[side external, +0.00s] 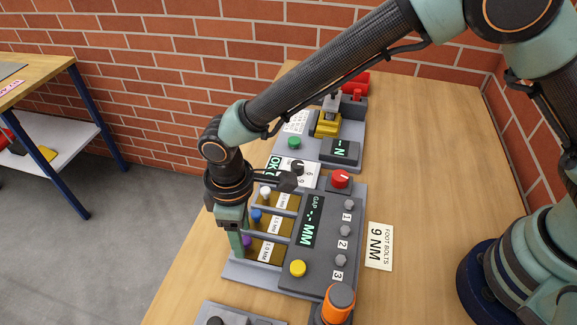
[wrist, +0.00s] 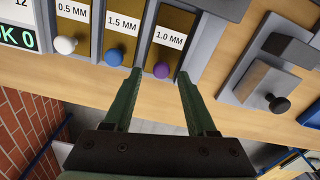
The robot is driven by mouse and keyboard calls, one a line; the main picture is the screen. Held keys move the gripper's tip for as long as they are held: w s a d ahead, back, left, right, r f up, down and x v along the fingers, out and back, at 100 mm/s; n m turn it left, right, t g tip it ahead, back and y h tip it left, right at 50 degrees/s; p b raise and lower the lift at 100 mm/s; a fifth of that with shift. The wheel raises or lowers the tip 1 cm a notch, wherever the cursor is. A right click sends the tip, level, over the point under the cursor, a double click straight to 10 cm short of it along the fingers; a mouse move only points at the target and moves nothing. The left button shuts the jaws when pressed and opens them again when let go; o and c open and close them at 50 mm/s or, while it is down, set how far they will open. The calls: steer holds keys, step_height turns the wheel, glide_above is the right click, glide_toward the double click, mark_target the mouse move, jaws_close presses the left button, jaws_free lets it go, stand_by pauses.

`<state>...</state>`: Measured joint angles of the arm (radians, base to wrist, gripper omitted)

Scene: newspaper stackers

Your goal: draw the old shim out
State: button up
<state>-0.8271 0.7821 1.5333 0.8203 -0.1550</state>
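My gripper (wrist: 158,74) is open and empty in the wrist view, its two green fingertips on either side of the purple knob (wrist: 161,70) of the 1.0 MM slot. Whether they are level with the knob or above it I cannot tell. Beside it are a blue knob (wrist: 113,57) at 1.5 MM and a white knob (wrist: 65,45) at 0.5 MM. In the side view my gripper (side external: 240,250) points down at the rack's near left edge. No shim is marked as old. A grey block with a black knob (wrist: 281,104) stands right of the rack.
The grey station (side external: 320,240) has a GAP display reading dashes, numbered bolts, a yellow button (side external: 298,268) and a red knob (side external: 340,179). An orange-topped tool (side external: 339,303) stands at its near end. Bare wooden table (side external: 430,150) lies to the right.

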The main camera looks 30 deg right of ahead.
mark_target(244, 237)
step_height(244, 237, up, 12)
stand_by(0.6)
steer(key=w+d+r+m+t+y, duration=0.15)
steer(key=d+r, duration=0.25)
steer(key=d, duration=0.4)
steer(key=w+d+r+m+t+h, duration=0.1)
steer(key=w+d+r+m, duration=0.15)
steer(key=d+r, duration=0.45)
steer(key=s+d+m+t, duration=0.1)
steer(key=s+d+m, duration=0.2)
steer(key=d, duration=0.7)
steer(key=s+d+f+m+t, duration=0.1)
steer(key=s+d+m, duration=0.3)
steer(key=d, duration=0.6)
steer(key=shift+s+d+t, duration=0.15)
steer(key=shift+s+t, duration=0.3)
steer(key=shift+t, duration=0.1)
